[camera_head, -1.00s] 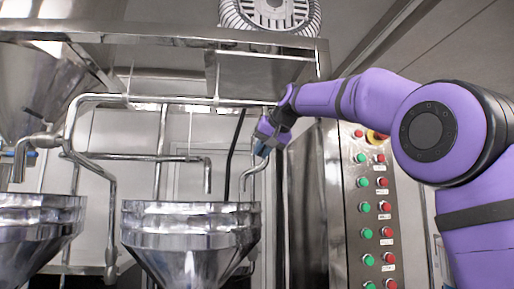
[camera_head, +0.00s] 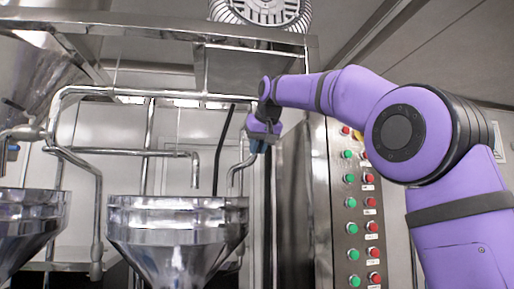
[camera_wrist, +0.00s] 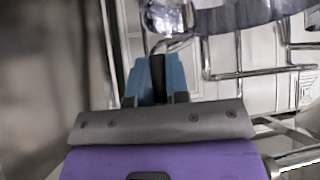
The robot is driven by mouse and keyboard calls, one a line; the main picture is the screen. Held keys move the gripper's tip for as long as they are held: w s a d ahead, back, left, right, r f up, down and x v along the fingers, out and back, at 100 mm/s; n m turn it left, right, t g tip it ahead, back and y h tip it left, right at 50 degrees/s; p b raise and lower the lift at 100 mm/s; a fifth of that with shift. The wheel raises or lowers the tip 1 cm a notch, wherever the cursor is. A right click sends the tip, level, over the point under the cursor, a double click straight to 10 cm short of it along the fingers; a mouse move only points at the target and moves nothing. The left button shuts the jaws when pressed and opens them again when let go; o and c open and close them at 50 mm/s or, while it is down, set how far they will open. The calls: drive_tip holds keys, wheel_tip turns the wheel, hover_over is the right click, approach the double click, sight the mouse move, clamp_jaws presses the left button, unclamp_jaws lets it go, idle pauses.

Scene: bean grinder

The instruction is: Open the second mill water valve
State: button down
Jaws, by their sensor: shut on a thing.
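My gripper (camera_head: 257,146) is at the top of the curved spout pipe (camera_head: 236,172) above the right steel funnel (camera_head: 178,215). In the wrist view, the blue fingers of my gripper (camera_wrist: 156,82) are closed around a dark, upright valve handle (camera_wrist: 157,68). The valve body is mostly hidden behind the fingers in the head view, so its exact angle cannot be told. Another valve (camera_head: 12,147), with a dark lever and some blue, sits on the pipe at the far left, above the left funnel (camera_head: 30,215).
A control panel (camera_head: 352,200) with green and red buttons stands right of my gripper, beside a tall steel cabinet (camera_head: 292,205). A horizontal steel pipe (camera_head: 180,95) and frame beam (camera_head: 160,28) run above the funnels. A thinner pipe (camera_head: 194,172) hangs left of the spout.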

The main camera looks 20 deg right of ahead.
drive_tip(key=c, duration=1.1)
unclamp_jaws()
drive_tip(key=v, duration=1)
drive_tip(key=shift+s+d+r, duration=0.1)
drive_tip(key=shift+s+r, duration=0.15)
drive_tip(key=s+f+g, duration=0.1)
drive_tip(key=s+f, duration=0.9)
drive_tip(key=f, duration=0.5)
drive_tip(key=s+f+g, duration=0.1)
drive_tip(key=s+f, duration=0.9)
drive_tip(key=f, duration=0.5)
drive_tip(key=s+f+g, duration=0.1)
drive_tip(key=s+f, duration=0.9)
drive_tip(key=f, duration=0.5)
drive_tip(key=shift+s+d+f+g, duration=0.15)
drive_tip(key=shift+s+d+g, duration=0.2)
drive_tip(key=shift+s+g, duration=0.05)
